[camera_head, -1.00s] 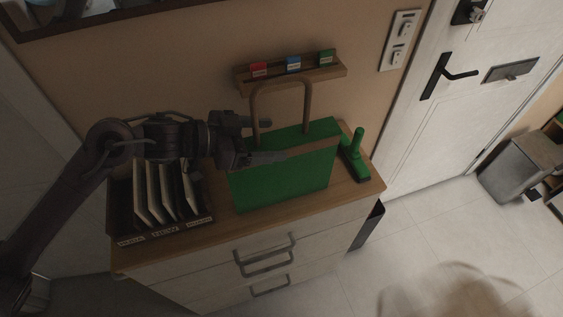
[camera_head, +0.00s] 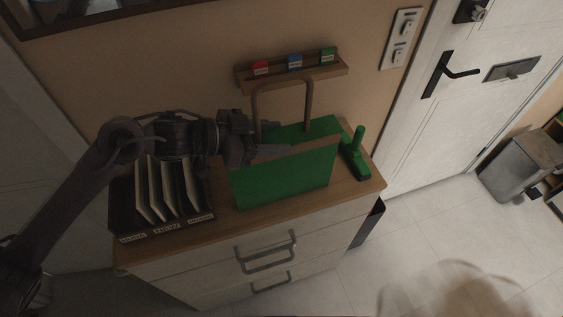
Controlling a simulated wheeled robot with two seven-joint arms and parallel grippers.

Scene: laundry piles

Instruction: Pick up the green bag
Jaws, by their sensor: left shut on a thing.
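The green bag (camera_head: 285,177) stands upright on top of the wooden-topped dresser. A brown looped handle (camera_head: 282,83) rises above it. My left gripper (camera_head: 272,142) reaches in from the left at the bag's upper left, its fingers at the handle's left leg and the bag's top edge. It is shut on the bag; the exact contact is hard to see in the dim light. My right gripper is not in view.
A black file box (camera_head: 126,222) with several folders stands left of the bag. A green brush-like object (camera_head: 356,158) stands close on its right. A wall rack (camera_head: 290,75) with red, blue and green tags hangs behind. A door and grey bin (camera_head: 513,165) are at right.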

